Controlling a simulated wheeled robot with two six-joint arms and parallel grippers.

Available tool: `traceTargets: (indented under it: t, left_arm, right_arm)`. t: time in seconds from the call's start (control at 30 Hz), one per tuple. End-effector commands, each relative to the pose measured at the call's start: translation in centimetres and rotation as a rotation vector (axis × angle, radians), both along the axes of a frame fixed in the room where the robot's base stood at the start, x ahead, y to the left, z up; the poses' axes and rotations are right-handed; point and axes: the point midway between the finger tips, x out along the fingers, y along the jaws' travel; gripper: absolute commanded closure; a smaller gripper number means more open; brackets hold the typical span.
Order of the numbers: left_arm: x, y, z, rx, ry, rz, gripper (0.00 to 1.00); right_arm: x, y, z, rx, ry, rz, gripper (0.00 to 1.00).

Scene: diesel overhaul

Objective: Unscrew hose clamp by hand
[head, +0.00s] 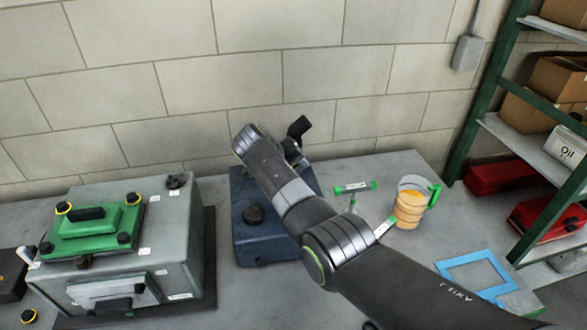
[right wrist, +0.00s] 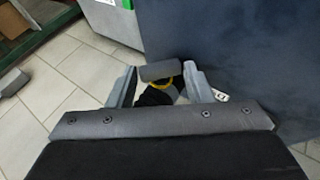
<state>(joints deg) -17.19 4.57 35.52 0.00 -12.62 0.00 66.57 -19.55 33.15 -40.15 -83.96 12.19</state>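My right arm reaches from the lower right over a dark blue unit (head: 258,235) on the bench. A black bent part (head: 299,128) stands up behind the arm; I cannot tell whether it is a hose. The right fingertips are not clear in the head view. In the right wrist view, my right gripper (right wrist: 162,84) is open. A grey cylindrical piece (right wrist: 161,71) with a yellow ring (right wrist: 176,82) and a black part lies between the fingers, with a gap at the left finger. I cannot make out the hose clamp for certain. My left gripper is not in view.
A grey housing (head: 185,225) with a green cover (head: 95,232) stands on the left. A jug of orange liquid (head: 409,208), a green-ended tool (head: 355,187) and a blue frame (head: 477,272) lie on the right. Green shelving (head: 489,95) stands at the right edge.

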Motion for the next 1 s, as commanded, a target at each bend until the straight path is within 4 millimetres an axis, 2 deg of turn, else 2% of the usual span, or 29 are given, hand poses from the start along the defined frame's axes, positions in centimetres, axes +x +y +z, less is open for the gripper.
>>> traceTargets:
  t: [0.03,0.13,0.67,0.87,1.0]
  left_arm:
    - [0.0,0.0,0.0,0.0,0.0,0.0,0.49]
    - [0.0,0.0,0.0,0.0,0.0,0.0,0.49]
    - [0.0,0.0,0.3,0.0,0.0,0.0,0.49]
    - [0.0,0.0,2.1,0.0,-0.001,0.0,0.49]
    - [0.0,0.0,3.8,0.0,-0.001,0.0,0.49]
  right_arm:
    - [0.0,0.0,0.0,0.0,-0.001,0.001,0.47]
    - [0.0,0.0,0.0,0.0,0.0,0.0,0.35]
    - [-0.1,0.0,-0.1,0.011,0.008,-0.001,0.35]
    - [-0.1,-0.2,0.3,0.096,0.027,-0.003,0.35]
    - [-0.1,-0.5,0.5,0.214,0.049,-0.004,0.35]
